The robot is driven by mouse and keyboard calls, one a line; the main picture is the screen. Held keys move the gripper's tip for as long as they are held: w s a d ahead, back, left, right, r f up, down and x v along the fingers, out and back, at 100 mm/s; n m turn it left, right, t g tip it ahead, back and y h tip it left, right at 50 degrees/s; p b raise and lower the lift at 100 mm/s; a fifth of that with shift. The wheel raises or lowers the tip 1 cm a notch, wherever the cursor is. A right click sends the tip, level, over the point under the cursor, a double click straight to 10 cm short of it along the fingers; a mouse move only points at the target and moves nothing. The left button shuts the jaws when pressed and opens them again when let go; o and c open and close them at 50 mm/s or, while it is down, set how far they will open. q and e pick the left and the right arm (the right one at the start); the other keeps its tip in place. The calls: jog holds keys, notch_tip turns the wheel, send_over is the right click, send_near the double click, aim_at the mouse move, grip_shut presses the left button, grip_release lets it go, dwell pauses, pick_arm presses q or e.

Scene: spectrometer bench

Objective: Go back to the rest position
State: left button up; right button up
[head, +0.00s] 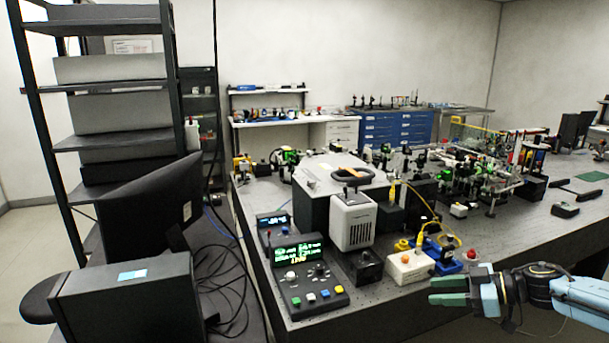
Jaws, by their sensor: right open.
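My right gripper (450,292) comes in from the lower right. Its two green fingers are apart, with nothing between them. My left gripper is not in the picture. The spectrometer bench holds a grey box with a dark handle on its lid (318,178), a white vented unit (353,226) and a control box with a lit green display (305,275).
A red button (471,254) and a blue-and-yellow device (441,256) are close to my right gripper. A monitor (140,220), a dark case (125,300) and loose cables are at left. Tall shelves (105,140) stand behind them.

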jog(key=w+a+f+m+t, duration=0.1)
jog(key=w+a+f+t, duration=0.15)
jog(key=a+f, duration=0.45)
jog(key=s+d+f+m+t+h+b, duration=0.1)
jog(key=s+f+m+h, duration=0.3)
jog(key=f, duration=0.9)
jog(key=s+f+m+t+h, duration=0.1)
jog(key=s+f+m+h, duration=0.15)
jog(key=s+f, duration=0.7)
jog(key=s+d+f+m+g+h+b, duration=0.1)
jog(key=s+f+g+h, duration=0.2)
jog(key=s+f, duration=1.05)
jog(key=s+d+f+m+g+h, duration=0.1)
jog(key=s+f+m+g+h, duration=0.15)
jog(key=s+f, duration=1.05)
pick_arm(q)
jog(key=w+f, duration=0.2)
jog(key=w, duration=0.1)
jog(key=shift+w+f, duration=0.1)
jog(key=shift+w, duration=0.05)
pick_arm(e)
jog(key=s+a+r+g, duration=0.1)
jog(key=s+g, duration=0.3)
jog(key=s, duration=1.3)
jog(key=shift+a, duration=0.2)
